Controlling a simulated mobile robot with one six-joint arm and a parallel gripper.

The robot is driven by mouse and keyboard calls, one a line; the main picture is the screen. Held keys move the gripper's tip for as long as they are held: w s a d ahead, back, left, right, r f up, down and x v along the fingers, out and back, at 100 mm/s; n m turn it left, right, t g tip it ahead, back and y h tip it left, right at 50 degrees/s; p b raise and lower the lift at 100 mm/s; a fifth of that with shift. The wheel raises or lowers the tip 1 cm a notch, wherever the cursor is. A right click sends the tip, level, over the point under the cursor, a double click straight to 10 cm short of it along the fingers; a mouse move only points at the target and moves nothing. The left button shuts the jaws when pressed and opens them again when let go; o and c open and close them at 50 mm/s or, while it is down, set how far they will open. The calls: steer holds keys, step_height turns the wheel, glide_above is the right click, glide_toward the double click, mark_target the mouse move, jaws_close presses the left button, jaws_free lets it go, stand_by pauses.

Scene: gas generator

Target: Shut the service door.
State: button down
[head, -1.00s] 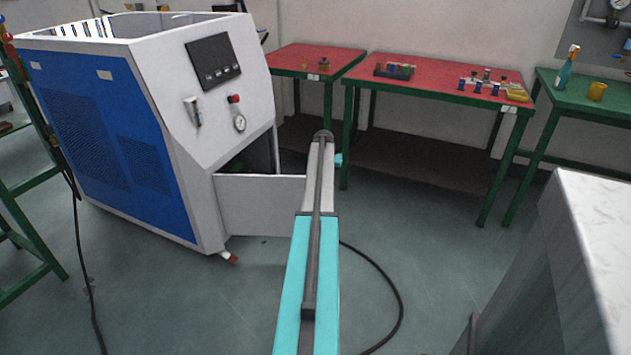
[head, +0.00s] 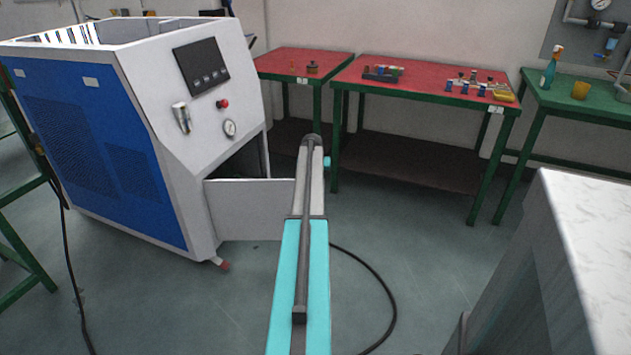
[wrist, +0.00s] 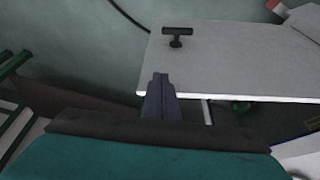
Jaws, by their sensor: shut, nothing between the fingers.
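The service door (head: 250,208) is a pale panel low on the front of the blue and white machine. It stands open, swung out from the dark opening (head: 245,166). My arm hides its right end in the head view. In the wrist view the door (wrist: 245,58) fills the upper right, with a black T-shaped handle (wrist: 178,34) on its face. My gripper (wrist: 160,80) is shut and empty. Its tips overlap the door's lower left edge in the wrist view, below the handle; I cannot tell whether they touch. The head view does not clearly show my gripper.
The machine (head: 110,130) stands at left on feet. Red-topped tables (head: 430,78) and a green table (head: 605,95) line the back wall. A grey-white block (head: 590,230) stands at right. A black cable (head: 388,290) curves over the floor right of my arm.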

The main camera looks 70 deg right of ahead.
steer(key=s+a+r, duration=0.2)
steer(key=a+r, duration=0.4)
steer(key=r, duration=0.3)
steer(key=shift+s+a+r+p, duration=0.15)
steer(key=shift+s+p, duration=0.25)
steer(key=shift+p, duration=0.05)
